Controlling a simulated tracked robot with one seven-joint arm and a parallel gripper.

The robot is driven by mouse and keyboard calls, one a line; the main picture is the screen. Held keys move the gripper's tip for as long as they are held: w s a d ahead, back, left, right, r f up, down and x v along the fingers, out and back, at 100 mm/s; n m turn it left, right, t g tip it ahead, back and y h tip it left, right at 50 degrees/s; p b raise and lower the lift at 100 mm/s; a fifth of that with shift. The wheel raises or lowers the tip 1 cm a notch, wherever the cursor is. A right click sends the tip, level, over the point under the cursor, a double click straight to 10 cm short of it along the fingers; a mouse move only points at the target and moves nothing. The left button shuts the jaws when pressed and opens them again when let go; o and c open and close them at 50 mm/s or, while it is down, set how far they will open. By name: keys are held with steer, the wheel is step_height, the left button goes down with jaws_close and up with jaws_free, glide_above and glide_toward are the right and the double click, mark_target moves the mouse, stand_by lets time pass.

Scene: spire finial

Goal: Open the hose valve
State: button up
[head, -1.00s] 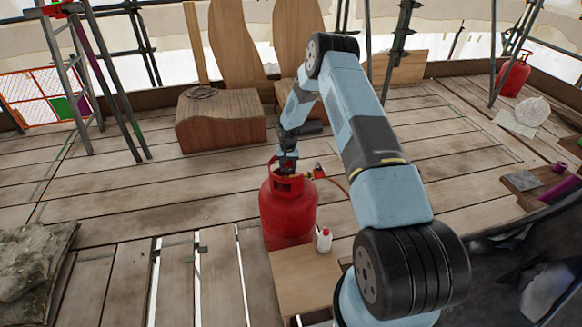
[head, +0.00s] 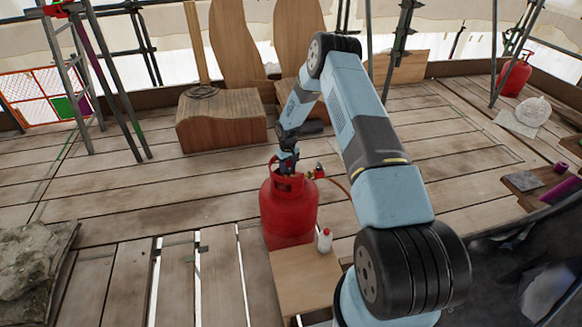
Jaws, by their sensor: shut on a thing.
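A red gas cylinder (head: 288,212) stands upright on the plank floor in the middle of the view. A small red fitting with a brass-coloured part (head: 318,171) sits at its top right, and an orange-red hose (head: 338,184) runs from it to the right behind my arm. My gripper (head: 287,168) points down into the collar at the top of the cylinder. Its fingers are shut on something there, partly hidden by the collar. I cannot make out the gripped part clearly; it is at the place of the valve.
A small white bottle with a red cap (head: 325,240) stands on a wooden board (head: 303,283) in front of the cylinder. A wooden block (head: 221,122) is behind left. Scaffold poles (head: 118,85) rise at left. Another red cylinder (head: 515,75) stands far right.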

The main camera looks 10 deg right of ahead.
mark_target(288, 169)
steer(key=n, duration=0.5)
steer(key=shift+s+d, duration=0.1)
steer(key=shift+s, duration=0.05)
stand_by(0.4)
steer(key=o, duration=1)
steer(key=shift+o, duration=0.2)
steer(key=shift+r, duration=0.1)
step_height(288, 169, up, 14)
steer(key=shift+f, duration=0.25)
